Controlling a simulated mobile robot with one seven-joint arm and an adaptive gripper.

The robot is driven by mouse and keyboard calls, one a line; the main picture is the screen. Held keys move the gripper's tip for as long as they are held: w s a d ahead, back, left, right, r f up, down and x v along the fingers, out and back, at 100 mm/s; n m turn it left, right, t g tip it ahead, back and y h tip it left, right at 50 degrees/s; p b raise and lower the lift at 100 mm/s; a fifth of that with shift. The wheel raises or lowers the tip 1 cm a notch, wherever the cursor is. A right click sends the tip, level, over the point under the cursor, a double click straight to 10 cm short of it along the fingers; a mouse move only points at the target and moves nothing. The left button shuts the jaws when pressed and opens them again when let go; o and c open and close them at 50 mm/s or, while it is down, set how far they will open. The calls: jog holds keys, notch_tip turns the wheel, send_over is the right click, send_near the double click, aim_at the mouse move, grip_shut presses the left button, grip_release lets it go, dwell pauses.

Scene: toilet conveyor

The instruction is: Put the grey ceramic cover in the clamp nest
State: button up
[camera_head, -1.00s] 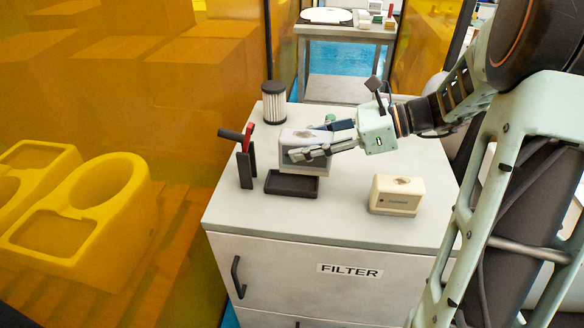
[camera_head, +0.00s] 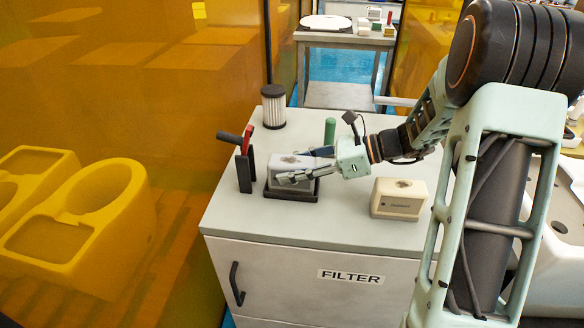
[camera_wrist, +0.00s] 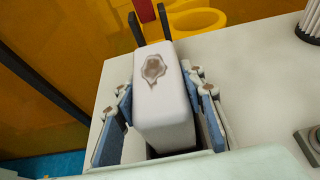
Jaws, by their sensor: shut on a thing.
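The grey ceramic cover (camera_head: 290,168) is a box-shaped block with a brown patch on top. It sits upright in or just over the black clamp nest (camera_head: 290,196), a low dark tray on the cabinet top; I cannot tell if it touches the floor of the nest. My gripper (camera_head: 300,171) comes in from the right and is shut on the cover, a finger on each side. In the wrist view the cover (camera_wrist: 163,100) stands between both finger pairs, with the dark nest partly showing beneath. The toggle clamp (camera_head: 243,165), black with a red part, stands just left of the nest.
A cream cover-like block (camera_head: 398,198) stands at the right on the cabinet top (camera_head: 340,228). A pleated filter (camera_head: 273,106) and a green cylinder (camera_head: 330,131) stand behind. An amber panel (camera_head: 150,120) borders the left side.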

jog(key=shift+f, duration=0.15)
jog(key=o, duration=1.4)
jog(key=shift+o, duration=0.2)
jog(key=shift+d+r, duration=0.3)
jog(key=p+v, duration=0.1)
jog(key=v, duration=1)
jog(key=shift+d, duration=0.2)
jog(key=shift+s+a+r, duration=0.1)
jog(key=shift+s, duration=0.05)
